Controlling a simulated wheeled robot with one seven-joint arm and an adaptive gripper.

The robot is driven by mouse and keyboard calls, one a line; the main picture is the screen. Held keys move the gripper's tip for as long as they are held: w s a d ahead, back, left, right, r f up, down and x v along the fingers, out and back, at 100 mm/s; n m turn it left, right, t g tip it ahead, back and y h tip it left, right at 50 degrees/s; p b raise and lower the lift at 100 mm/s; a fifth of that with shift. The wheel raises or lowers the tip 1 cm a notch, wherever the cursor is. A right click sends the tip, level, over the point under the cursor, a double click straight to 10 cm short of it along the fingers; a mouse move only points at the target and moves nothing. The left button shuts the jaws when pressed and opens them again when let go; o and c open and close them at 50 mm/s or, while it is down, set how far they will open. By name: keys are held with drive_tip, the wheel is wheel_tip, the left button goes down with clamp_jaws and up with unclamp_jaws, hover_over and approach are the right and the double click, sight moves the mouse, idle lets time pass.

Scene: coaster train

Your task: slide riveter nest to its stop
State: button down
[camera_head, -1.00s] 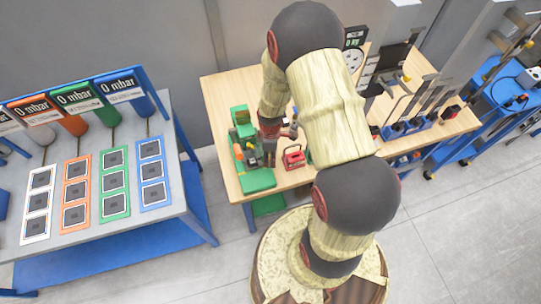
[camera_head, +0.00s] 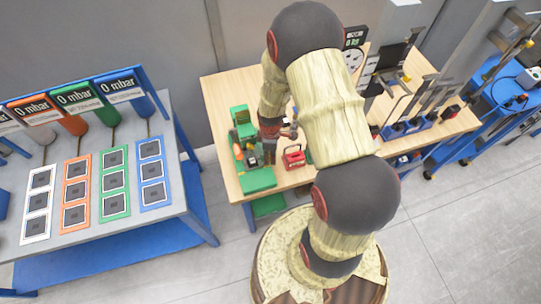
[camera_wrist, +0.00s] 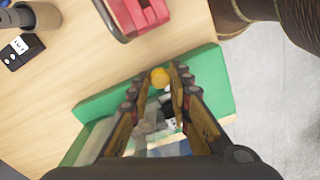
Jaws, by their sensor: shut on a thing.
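The riveter shows in the head view as a green machine with a flat green base (camera_head: 259,182) on the wooden table. In the wrist view the green base (camera_wrist: 205,85) lies beneath my gripper. My gripper (camera_wrist: 161,75) is shut on a round yellow knob (camera_wrist: 160,79), its two fingers on either side of it. Below the knob, between the fingers, are grey and clear parts, which may be the nest; my fingers hide much of it. In the head view my gripper (camera_head: 270,150) is low over the base, and its tips are hard to make out.
A red box with a handle (camera_head: 294,158) stands just right of the base; it also shows in the wrist view (camera_wrist: 138,14). Several tools stand in a rack farther right on the wooden table (camera_head: 222,92). A grey bench (camera_head: 190,207) with coloured panels is at left.

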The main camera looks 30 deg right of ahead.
idle(0.4)
drive_tip(key=s, duration=0.3)
drive_tip(key=s+a, duration=0.1)
drive_tip(key=s, duration=0.1)
drive_tip(key=s+a, duration=0.1)
drive_tip(key=s, duration=0.2)
drive_tip(key=shift+s+a+p, duration=0.25)
drive_tip(key=shift+s+p, duration=0.05)
drive_tip(key=c, duration=1.8)
unclamp_jaws()
drive_tip(key=shift+s, duration=0.1)
drive_tip(key=shift+o, duration=0.9)
drive_tip(key=shift+w+r, duration=0.2)
drive_tip(key=shift+r, duration=0.05)
wheel_tip(320, 180, up, 11)
drive_tip(key=shift+r, duration=0.2)
